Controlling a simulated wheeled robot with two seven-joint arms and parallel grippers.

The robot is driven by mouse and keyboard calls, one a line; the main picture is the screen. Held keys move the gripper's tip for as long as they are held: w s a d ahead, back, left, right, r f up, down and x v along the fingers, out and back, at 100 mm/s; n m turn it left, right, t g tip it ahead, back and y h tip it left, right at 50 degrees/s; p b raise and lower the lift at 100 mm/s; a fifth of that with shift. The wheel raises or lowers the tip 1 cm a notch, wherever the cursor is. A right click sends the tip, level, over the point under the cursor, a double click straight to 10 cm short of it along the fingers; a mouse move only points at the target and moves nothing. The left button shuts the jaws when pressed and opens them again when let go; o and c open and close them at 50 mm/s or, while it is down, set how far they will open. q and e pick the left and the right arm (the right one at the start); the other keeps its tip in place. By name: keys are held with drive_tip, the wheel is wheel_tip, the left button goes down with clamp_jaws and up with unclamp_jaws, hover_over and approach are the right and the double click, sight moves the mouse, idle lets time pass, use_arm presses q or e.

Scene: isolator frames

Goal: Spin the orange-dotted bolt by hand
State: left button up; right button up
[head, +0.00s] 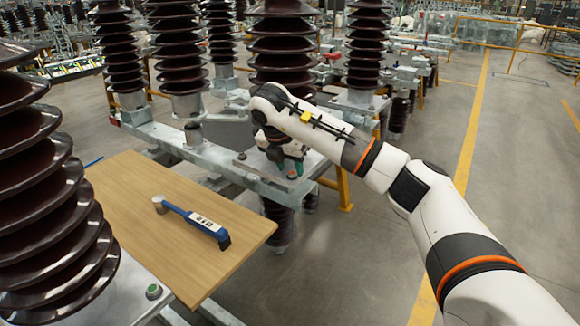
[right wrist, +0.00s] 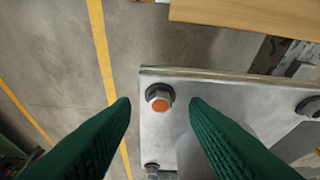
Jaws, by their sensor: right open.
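The orange-dotted bolt (right wrist: 159,98) shows in the right wrist view at the corner of a metal plate (right wrist: 205,80), with its orange end facing the camera. My right gripper (right wrist: 160,104) is open, its green fingers on either side of the bolt in the picture and apart from it. Whether the fingertips are level with the bolt cannot be told. In the head view my right gripper (head: 293,165) is over the end of the metal frame, and the bolt cannot be made out there. My left gripper is not in view.
A wooden board (head: 150,225) holds a blue torque wrench (head: 195,218) at the left. Brown ribbed insulators (head: 45,190) stand close by at the left and behind. Other bolts (right wrist: 308,107) sit on the plate. Open floor (head: 340,265) lies at the right.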

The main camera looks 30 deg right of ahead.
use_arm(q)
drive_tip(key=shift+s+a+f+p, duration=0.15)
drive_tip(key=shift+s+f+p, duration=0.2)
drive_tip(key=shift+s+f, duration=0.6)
use_arm(e)
drive_tip(key=v, duration=0.6)
drive_tip(key=shift+r, duration=0.3)
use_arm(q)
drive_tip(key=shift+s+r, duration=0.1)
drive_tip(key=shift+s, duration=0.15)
use_arm(e)
drive_tip(key=shift+s+a, duration=0.1)
